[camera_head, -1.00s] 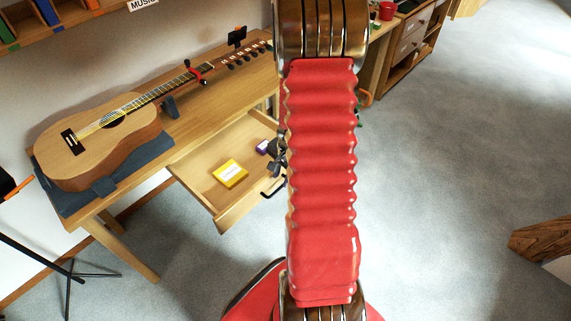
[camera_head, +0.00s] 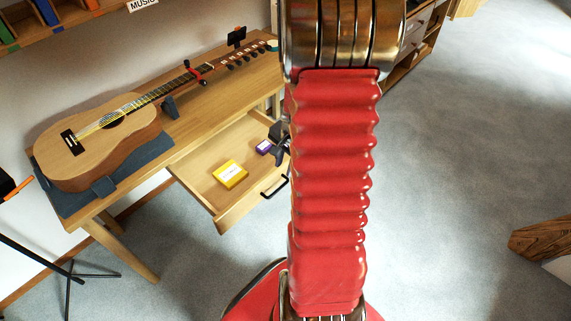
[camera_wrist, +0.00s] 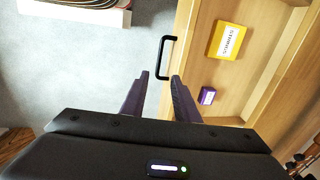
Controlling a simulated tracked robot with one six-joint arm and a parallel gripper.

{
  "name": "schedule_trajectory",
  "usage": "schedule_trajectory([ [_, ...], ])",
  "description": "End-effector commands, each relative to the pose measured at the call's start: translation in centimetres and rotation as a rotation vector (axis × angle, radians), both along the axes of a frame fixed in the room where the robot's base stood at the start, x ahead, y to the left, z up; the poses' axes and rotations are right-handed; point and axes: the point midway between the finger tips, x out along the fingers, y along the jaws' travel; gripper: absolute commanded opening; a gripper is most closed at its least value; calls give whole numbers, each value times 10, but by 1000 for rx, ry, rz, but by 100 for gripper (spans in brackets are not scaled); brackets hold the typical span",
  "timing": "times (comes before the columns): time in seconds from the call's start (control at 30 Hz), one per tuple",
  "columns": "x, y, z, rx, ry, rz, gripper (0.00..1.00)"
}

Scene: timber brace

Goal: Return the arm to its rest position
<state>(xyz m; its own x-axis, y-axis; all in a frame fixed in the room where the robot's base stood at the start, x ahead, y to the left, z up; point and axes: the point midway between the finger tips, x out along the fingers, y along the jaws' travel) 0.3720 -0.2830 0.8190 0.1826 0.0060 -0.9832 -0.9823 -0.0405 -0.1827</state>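My red arm rises through the middle of the head view and hides part of the scene. My gripper (camera_head: 279,148) shows as a dark shape at its left edge, over the open drawer's right side. In the wrist view my gripper (camera_wrist: 159,76) has its two dark fingers apart with nothing between them. The drawer's black handle (camera_wrist: 165,56) lies just beyond the fingertips and appears apart from them.
The open drawer (camera_head: 212,198) holds a yellow box (camera_head: 230,174) and a small purple box (camera_head: 264,147). A guitar (camera_head: 95,135) lies on the wooden bench (camera_head: 205,99). A stand (camera_head: 68,281) is at left. Grey floor at right is largely clear.

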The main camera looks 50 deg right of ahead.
Motion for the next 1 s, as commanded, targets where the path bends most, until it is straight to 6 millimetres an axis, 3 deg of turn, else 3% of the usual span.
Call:
schedule_trajectory([
  [0.47,-1,1,0,1,3,23,28],
  [0.67,-21,21,-5,43,61,171,28],
  [1.0,-36,63,41,20,87,463,28],
])
